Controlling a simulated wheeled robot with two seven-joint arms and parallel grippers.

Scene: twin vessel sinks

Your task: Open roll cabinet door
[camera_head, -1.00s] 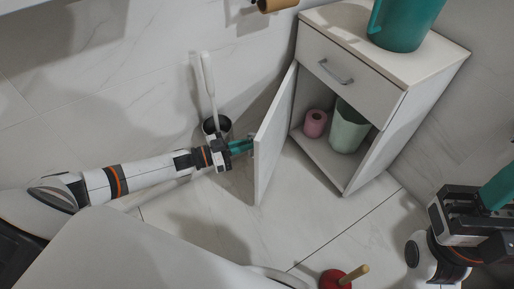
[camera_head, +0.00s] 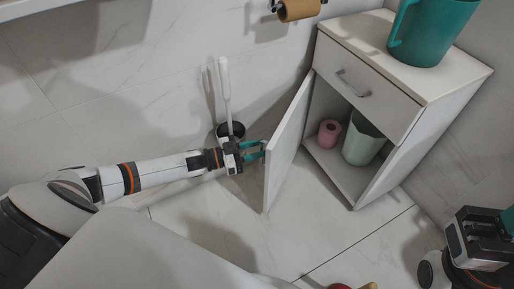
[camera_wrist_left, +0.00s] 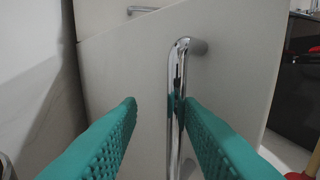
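The roll cabinet door (camera_head: 287,148) stands swung outward from the white cabinet (camera_head: 425,137), and the inside shows. My left gripper (camera_head: 258,150) is at the door's outer face in the head view. In the left wrist view its two teal fingers (camera_wrist_left: 158,104) are apart, with the chrome door handle (camera_wrist_left: 176,110) upright between them, close to the right finger. Whether that finger touches the handle is unclear. My right gripper (camera_head: 508,224) is at the lower right, cut off by the frame edge, so its opening is hidden.
A pink roll (camera_head: 328,133) and a pale green bin (camera_head: 363,140) stand inside the cabinet. A drawer (camera_head: 366,86) is shut above. A teal pitcher (camera_head: 425,32) stands on top. A toilet brush (camera_head: 226,95) stands behind my left gripper.

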